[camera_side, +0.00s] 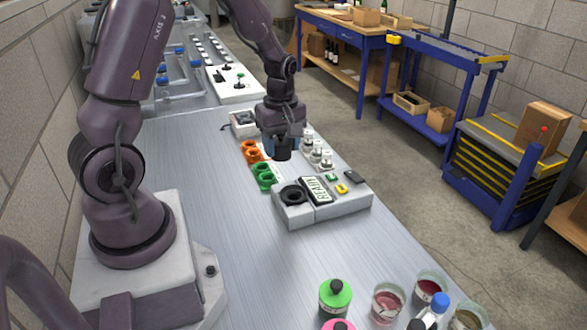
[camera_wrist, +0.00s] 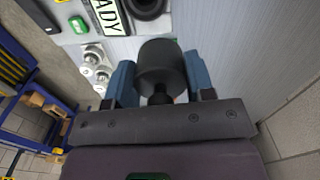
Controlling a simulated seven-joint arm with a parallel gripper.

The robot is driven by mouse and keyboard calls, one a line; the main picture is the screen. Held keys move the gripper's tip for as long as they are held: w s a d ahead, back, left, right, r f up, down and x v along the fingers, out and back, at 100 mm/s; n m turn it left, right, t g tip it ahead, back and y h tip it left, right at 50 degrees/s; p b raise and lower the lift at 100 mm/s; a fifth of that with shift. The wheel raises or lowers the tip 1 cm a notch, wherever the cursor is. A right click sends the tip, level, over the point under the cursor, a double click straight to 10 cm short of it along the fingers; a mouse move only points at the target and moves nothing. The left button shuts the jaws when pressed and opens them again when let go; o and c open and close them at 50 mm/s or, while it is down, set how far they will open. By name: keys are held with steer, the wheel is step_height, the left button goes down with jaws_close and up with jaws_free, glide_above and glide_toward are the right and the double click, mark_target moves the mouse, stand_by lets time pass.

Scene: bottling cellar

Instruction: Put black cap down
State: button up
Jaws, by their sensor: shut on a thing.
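The black cap (camera_wrist: 160,66) is held between the two blue fingers of my gripper (camera_wrist: 160,85) in the wrist view. In the side view my gripper (camera_side: 282,143) hangs pointing down above the metal table, with the black cap (camera_side: 282,154) dark at its tip. It is behind the grey device with the READY display (camera_side: 318,191), as seen from the side camera. A black round ring (camera_side: 293,195) sits on top of that device at its left. I cannot tell whether the cap touches anything below.
Green caps (camera_side: 264,176) and orange caps (camera_side: 251,150) stand in rows left of my gripper. Small clear bottles (camera_side: 318,150) stand to its right. Jars and bottles, one with a green lid (camera_side: 335,292), stand at the front right. The table's middle front (camera_side: 245,245) is clear.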

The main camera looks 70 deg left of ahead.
steer(key=s+a+f, duration=0.1)
steer(key=s+a, duration=0.2)
steer(key=a, duration=0.1)
steer(key=m, duration=0.1)
glide_above(293, 170)
step_height(293, 170, down, 10)
steer(key=shift+s+r, duration=0.1)
steer(key=shift+f, duration=1.75)
steer(key=shift+f, duration=0.2)
steer(key=o, duration=0.9)
steer(key=shift+r, duration=0.15)
